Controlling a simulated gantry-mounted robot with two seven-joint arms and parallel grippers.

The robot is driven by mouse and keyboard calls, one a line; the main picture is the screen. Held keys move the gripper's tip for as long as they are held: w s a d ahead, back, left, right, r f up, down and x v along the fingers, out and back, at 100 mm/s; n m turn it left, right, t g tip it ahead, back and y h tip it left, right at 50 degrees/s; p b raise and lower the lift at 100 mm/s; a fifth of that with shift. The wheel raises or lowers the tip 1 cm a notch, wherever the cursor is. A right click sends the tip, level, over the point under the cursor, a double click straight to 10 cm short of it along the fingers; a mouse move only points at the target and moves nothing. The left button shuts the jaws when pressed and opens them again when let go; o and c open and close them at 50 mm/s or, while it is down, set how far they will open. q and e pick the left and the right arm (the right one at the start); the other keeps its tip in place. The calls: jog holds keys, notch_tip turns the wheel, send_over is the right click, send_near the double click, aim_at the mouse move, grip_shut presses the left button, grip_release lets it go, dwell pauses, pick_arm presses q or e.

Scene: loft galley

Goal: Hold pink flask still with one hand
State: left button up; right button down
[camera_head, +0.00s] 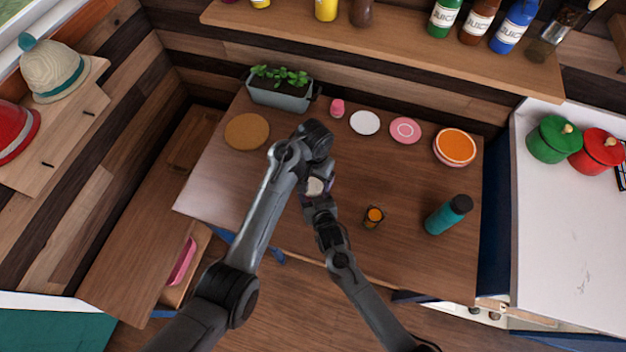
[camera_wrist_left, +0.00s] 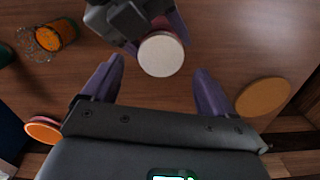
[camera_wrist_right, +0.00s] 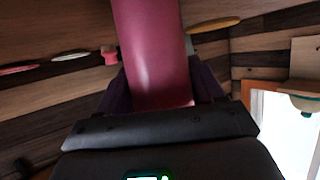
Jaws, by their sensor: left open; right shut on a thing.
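The pink flask has a pale, whitish cap (camera_head: 314,187) that shows between my two arms in the head view. Its dark pink body (camera_wrist_right: 155,50) fills the middle of the right wrist view. My right gripper (camera_wrist_right: 158,95) is shut on that body, one finger on each side. My left gripper (camera_wrist_left: 158,75) is open, its purple fingers spread to either side of the cap (camera_wrist_left: 161,55), with a gap on both sides in the left wrist view. In the head view my left wrist (camera_head: 315,140) hides part of the flask.
On the wooden table stand an orange-filled glass (camera_head: 374,217) and a teal bottle (camera_head: 445,217) at right. A cork mat (camera_head: 247,131), planter (camera_head: 280,94), small pink object (camera_head: 337,108), white disc (camera_head: 365,123), pink plate (camera_head: 405,130) and orange-topped bowl (camera_head: 455,147) line the back.

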aim_at(313, 186)
pick_arm(q)
jog(key=shift+r, duration=0.3)
jog(key=shift+c, duration=0.4)
jog(key=shift+w+a+r+n, duration=0.1)
jog(key=shift+r+n, duration=0.3)
jog(key=shift+n, duration=0.4)
notch_tip(313, 186, up, 3)
jog(key=n, duration=0.5)
jog(key=shift+f, duration=0.15)
jog(key=shift+f, duration=4.05)
jog(key=shift+c, duration=0.2)
